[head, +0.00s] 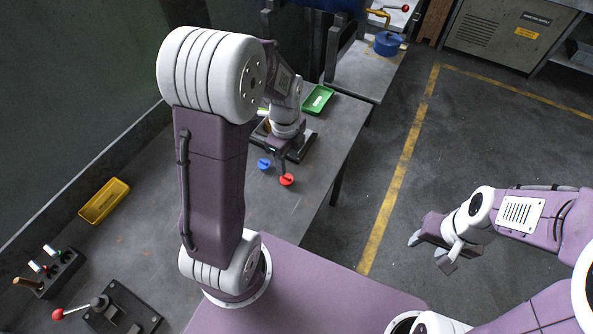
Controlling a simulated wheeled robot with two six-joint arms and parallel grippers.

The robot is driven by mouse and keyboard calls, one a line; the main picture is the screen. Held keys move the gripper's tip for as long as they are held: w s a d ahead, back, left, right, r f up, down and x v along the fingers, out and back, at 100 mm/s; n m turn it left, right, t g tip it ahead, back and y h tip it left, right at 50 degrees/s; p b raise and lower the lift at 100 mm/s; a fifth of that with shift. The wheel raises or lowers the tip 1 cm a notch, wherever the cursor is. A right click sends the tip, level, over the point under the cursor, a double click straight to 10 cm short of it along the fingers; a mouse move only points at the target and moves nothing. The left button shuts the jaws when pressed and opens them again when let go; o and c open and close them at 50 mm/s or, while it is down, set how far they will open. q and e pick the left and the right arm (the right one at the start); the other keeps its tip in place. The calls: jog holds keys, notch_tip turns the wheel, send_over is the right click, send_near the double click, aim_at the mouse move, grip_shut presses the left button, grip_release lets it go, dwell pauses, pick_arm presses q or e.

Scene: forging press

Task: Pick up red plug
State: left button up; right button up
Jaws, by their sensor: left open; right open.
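The red plug (287,180) lies on the grey table at the edge of my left gripper's reach in the picture, just right of a blue plug (264,164). My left gripper (280,168) is open, pointing down, with its dark fingers close to both plugs. I cannot tell whether a finger touches the red plug. My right gripper (431,252) is open and empty, away from the table over the floor at the right.
A green tray (318,99) sits behind my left gripper. A yellow tray (104,201) lies at the left. A red-knobbed lever (58,314) is at the front left. A blue pot (388,43) stands at the back. The table's right edge is near the red plug.

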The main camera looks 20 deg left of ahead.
aim_at(287, 177)
pick_arm(q)
jog(key=shift+s, duration=0.2)
notch_tip(287, 177, down, 4)
jog(key=shift+a+r, duration=0.1)
jog(key=shift+r, duration=0.15)
notch_tip(287, 177, down, 6)
jog(key=shift+w+r, duration=0.1)
jog(key=shift+w, duration=0.05)
jog(key=c, duration=0.5)
